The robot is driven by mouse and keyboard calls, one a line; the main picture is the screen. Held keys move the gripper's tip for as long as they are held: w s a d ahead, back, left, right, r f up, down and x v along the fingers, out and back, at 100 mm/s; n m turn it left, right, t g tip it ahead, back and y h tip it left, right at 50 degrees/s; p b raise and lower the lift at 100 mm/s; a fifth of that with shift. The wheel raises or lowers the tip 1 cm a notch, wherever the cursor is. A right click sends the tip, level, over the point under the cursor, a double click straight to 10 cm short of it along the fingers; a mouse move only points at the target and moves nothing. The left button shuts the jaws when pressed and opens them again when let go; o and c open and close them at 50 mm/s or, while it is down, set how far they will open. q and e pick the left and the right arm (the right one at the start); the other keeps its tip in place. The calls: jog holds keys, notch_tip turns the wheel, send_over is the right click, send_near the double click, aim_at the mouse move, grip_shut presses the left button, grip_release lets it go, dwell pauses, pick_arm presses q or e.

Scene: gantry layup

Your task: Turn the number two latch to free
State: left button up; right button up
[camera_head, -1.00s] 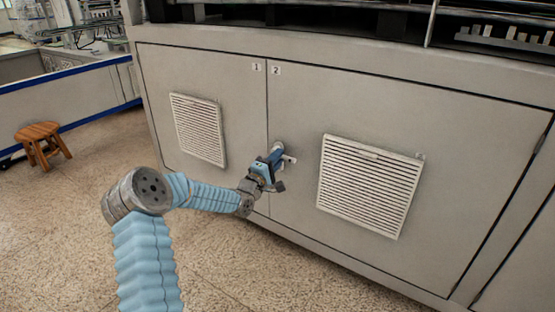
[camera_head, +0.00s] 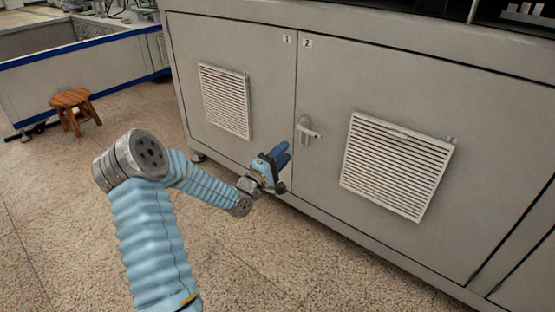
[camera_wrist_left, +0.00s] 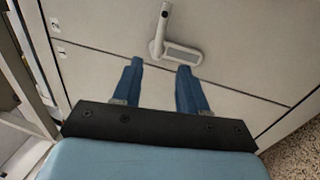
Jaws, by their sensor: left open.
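The number two latch (camera_head: 304,129) is a pale metal handle on a narrow upright plate, on the door marked 2 (camera_head: 307,43), near the seam. Its lever sticks out to the right, roughly level. My left gripper (camera_head: 282,153) is open and empty, below and to the left of the latch, apart from it. In the left wrist view the latch (camera_wrist_left: 160,35) shows beyond the two blue fingers of my left gripper (camera_wrist_left: 160,66), with nothing between them. My right gripper is not in view.
The door marked 1 (camera_head: 287,40) is left of the seam. A wooden stool (camera_head: 72,102) stands far left. The floor before the cabinet is clear.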

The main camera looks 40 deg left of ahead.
pick_arm(q)
jog(key=v, duration=0.2)
jog(key=shift+s, duration=0.35)
jog(key=s+d+f+m+g+h+p, duration=0.1)
jog(key=s+d+f+m+g+p, duration=0.3)
jog(key=d+f, duration=0.55)
jog(key=s+d+f+m+g+h+p, duration=0.15)
jog(key=d+f+m+g, duration=0.25)
jog(key=d+f+g, duration=0.5)
jog(key=s+d+f+m+g, duration=0.2)
jog(key=s+d, duration=0.1)
jog(key=s, duration=0.3)
jog(key=s+d+f+m+g+p, duration=0.1)
jog(key=s+d+f+m+g, duration=0.1)
jog(key=s, duration=0.5)
jog(key=s+d+f+m+g+p, duration=0.1)
jog(key=s+d+f+m+g, duration=0.1)
jog(key=s+d, duration=0.4)
jog(key=shift+s+m, duration=0.45)
jog(key=shift+m, duration=0.35)
jog(key=shift+w+d+r, duration=0.1)
